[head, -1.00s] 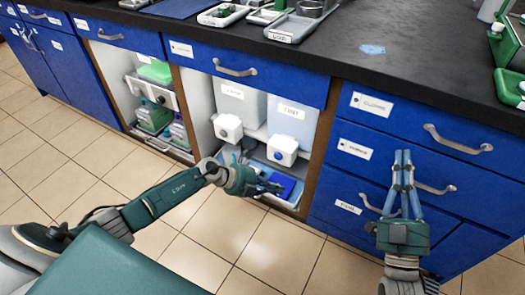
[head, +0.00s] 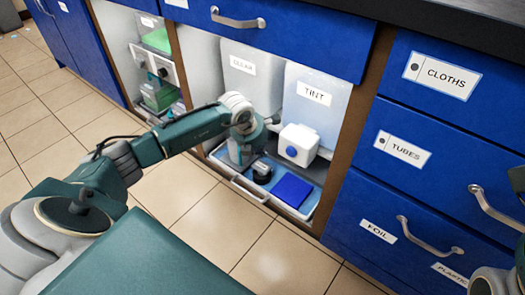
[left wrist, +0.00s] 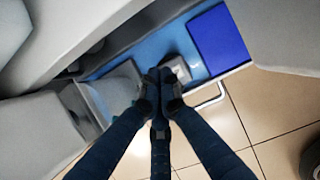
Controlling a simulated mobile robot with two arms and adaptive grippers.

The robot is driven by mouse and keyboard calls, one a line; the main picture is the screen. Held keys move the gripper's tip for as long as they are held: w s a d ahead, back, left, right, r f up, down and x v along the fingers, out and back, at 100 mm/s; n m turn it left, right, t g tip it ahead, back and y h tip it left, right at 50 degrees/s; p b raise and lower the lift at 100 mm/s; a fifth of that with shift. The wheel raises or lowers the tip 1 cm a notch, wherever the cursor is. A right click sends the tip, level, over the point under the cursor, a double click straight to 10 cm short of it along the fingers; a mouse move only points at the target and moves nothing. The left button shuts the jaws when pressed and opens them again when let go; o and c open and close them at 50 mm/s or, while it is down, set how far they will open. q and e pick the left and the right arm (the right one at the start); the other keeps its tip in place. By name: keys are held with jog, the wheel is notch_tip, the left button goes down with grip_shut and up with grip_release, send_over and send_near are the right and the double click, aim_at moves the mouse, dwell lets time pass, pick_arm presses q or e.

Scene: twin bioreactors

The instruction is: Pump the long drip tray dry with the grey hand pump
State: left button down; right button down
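The long drip tray (head: 247,192) sits low in the open cabinet under the white containers. It has a pull handle at its front, and its floor looks blue. It also shows in the left wrist view (left wrist: 160,48). A small dark-topped grey object (head: 262,171), perhaps the hand pump, stands in the tray. My left gripper (left wrist: 158,82) reaches down to the tray, its fingertips drawn together beside a small grey block (left wrist: 178,69). I see no clear grip on it. My right gripper is cut off at the right edge of the head view (head: 517,255).
A flat blue block (head: 292,190) lies in the tray's right part. Containers marked CLEAR (head: 240,80) and TINT (head: 313,100) stand above, with a white tap box (head: 298,146) in front. Blue drawers (head: 420,180) close the right side. The tiled floor in front is clear.

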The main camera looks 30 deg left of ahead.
pick_arm(q)
jog(key=shift+f, duration=0.3)
